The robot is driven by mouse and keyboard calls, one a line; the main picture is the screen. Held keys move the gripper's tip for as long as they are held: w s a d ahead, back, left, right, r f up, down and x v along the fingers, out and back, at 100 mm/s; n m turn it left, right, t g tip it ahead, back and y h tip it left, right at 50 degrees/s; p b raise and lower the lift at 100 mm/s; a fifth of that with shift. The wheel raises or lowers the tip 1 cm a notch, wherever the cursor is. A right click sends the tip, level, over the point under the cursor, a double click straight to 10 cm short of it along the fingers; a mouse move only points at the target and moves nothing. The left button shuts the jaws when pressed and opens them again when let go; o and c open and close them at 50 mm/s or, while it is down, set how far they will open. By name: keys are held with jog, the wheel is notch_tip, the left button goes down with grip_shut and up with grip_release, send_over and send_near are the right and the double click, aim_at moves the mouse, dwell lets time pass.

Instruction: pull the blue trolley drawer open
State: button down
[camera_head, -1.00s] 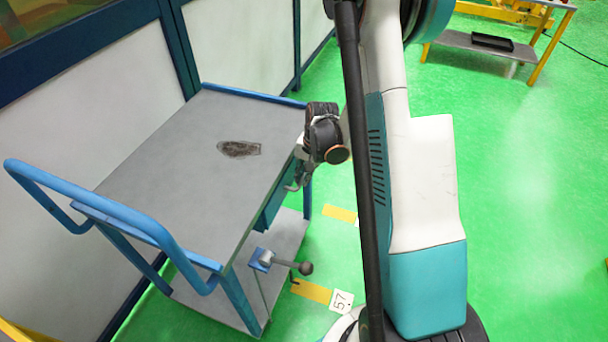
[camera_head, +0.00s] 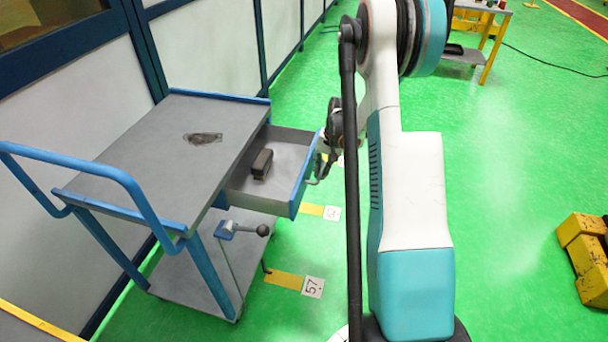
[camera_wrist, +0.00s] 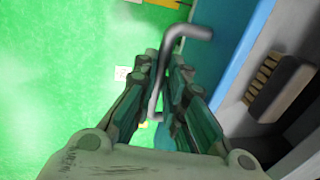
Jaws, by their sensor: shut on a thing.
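The blue trolley (camera_head: 120,185) stands at the left in the head view. Its drawer (camera_head: 298,188) is out on the right side, with a grey inside and a blue front. My gripper (camera_head: 322,165) is at the drawer front, partly hidden behind my arm. In the wrist view my gripper (camera_wrist: 168,95) has its fingers closed around the grey bar handle (camera_wrist: 188,36). The drawer's blue front edge (camera_wrist: 236,62) runs beside the handle there. A dark block with a brush-like side (camera_head: 262,163) lies in the drawer; it also shows in the wrist view (camera_wrist: 282,88).
A vice-like clamp with a ball-ended lever (camera_head: 240,229) is at the trolley's near side. A wall of panels stands behind the trolley. A yellow object (camera_head: 585,250) is on the floor at right. Green floor between is clear.

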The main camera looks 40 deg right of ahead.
jog(key=s+d, duration=0.4)
jog(key=s, duration=0.2)
jog(key=shift+d, duration=0.3)
jog(key=c, duration=1.7)
grip_release()
jog(key=shift+o, duration=0.2)
notch_tip(320, 180, up, 12)
jog(key=s+d, duration=0.1)
jog(key=shift+s+d+f, duration=0.15)
jog(key=shift+s+d, duration=0.1)
jog(key=shift+s, duration=0.15)
